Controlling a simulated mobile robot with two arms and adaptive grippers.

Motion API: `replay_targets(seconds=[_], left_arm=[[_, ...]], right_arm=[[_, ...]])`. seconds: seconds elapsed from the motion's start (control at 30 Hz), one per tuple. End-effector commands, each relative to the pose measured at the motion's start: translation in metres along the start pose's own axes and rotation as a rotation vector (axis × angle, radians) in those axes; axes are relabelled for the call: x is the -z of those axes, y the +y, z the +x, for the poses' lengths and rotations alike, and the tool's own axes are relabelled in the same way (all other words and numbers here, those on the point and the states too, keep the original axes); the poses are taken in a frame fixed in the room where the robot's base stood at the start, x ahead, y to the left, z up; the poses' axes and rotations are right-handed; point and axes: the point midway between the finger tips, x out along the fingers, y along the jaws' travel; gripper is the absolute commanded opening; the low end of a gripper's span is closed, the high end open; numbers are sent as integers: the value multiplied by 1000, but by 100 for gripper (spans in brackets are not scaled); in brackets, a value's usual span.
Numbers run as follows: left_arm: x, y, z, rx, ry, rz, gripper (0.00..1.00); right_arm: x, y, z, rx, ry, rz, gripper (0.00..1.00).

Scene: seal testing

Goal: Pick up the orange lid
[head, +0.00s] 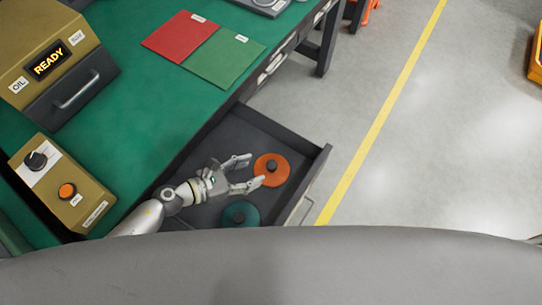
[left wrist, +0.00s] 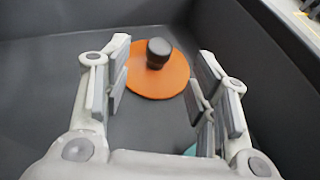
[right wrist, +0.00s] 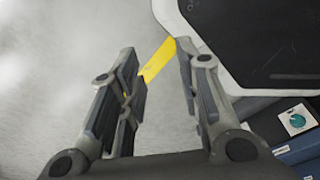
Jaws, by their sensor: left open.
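The orange lid (head: 271,170) is a flat round disc with a dark knob, lying in the open grey drawer (head: 303,146). In the left wrist view the lid (left wrist: 157,82) lies ahead, between and beyond the fingertips, with its black knob (left wrist: 158,53) upright. My left gripper (head: 245,172) is open and empty, its fingers pointing at the lid from the left. It is above the drawer; whether a fingertip touches the lid I cannot tell. My right gripper (right wrist: 160,75) shows only in its wrist view, open and empty over the floor.
A teal lid (head: 240,214) with a dark knob lies in the drawer near my left gripper. Drawer walls surround both lids. On the green table (head: 150,105) are red (head: 181,36) and green (head: 224,58) folders, an oil machine (head: 60,65) and a control box (head: 62,185).

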Motion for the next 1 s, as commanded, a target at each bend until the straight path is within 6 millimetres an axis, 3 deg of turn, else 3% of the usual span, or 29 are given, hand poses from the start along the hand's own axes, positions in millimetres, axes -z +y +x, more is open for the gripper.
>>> replay_targets(seconds=[0.1, 0.3, 0.4, 0.53, 0.8, 1.0], left_arm=[[4, -2, 7, 12, 6, 13, 53], [3, 0, 26, 10, 4, 12, 53], [4, 2, 36, 9, 4, 9, 53], [7, 5, 54, 8, 4, 8, 53], [8, 5, 76, 9, 5, 10, 53], [8, 5, 76, 9, 5, 10, 52]], right_arm=[[-1, 1, 1, -1, 2, -1, 32], [-47, -7, -6, 8, -67, -2, 32], [-58, -9, -8, 11, -84, -2, 32], [-52, -8, -9, 10, -74, -2, 32], [-17, -3, -7, 4, -20, -2, 32], [-21, -3, -7, 4, -28, -2, 32]])
